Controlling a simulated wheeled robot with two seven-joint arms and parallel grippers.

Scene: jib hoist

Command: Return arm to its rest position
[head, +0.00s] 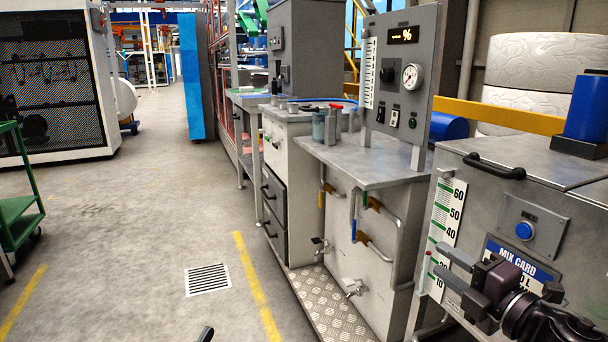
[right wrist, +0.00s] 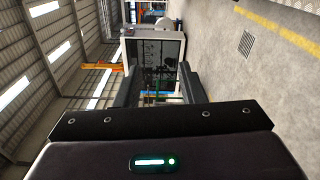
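My right gripper (head: 440,259) comes in from the lower right in the head view. Its two grey fingers are apart with nothing between them. It is in front of the grey tank cabinet, near the level scale (head: 444,232) and the blue "MIX CARD" label. In the right wrist view the open fingers (right wrist: 158,85) frame a distant dark mesh enclosure. A small dark tip (head: 206,334) shows at the bottom edge of the head view. It may be part of my left gripper, but too little shows to tell.
The tank cabinet (head: 536,155) with a black handle (head: 494,165) stands close on the right. Left of it is a workbench (head: 370,165) with a gauge panel (head: 403,90), pipes and taps. A green cart (head: 18,215) stands far left. The floor (head: 130,240) between is clear, with a drain grate (head: 208,279).

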